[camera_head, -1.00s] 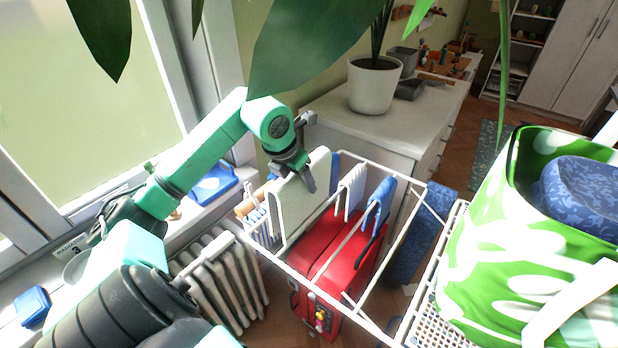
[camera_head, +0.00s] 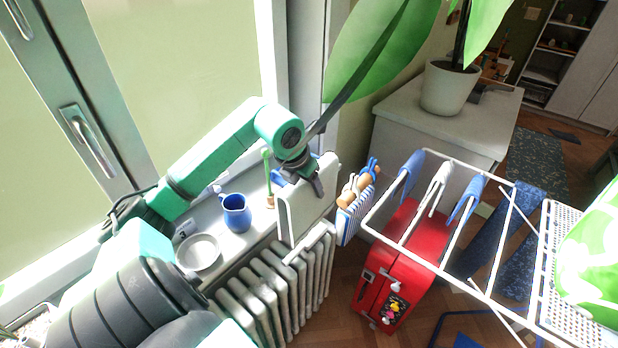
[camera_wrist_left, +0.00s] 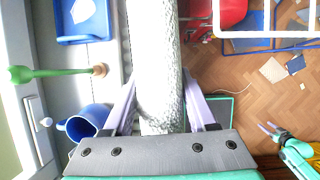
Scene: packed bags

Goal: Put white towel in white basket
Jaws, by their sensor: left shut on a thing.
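The white towel (camera_head: 306,213) hangs folded from my left gripper (camera_head: 311,181), which is shut on its top edge. It hangs above the radiator beside the window sill. In the left wrist view the white towel (camera_wrist_left: 158,75) runs between the two fingers of my left gripper (camera_wrist_left: 158,105). My right gripper (camera_wrist_left: 272,131) shows small at the right of the wrist view, low over the floor and far from the towel. Its finger opening is too small to judge.
A blue jug (camera_head: 236,213) and a grey bowl (camera_head: 199,253) stand on the sill, close to my left arm. A white drying rack (camera_head: 470,282) with small cloths stands at right, by a red suitcase (camera_head: 404,262). A green-and-white bag (camera_head: 590,262) is at the right edge.

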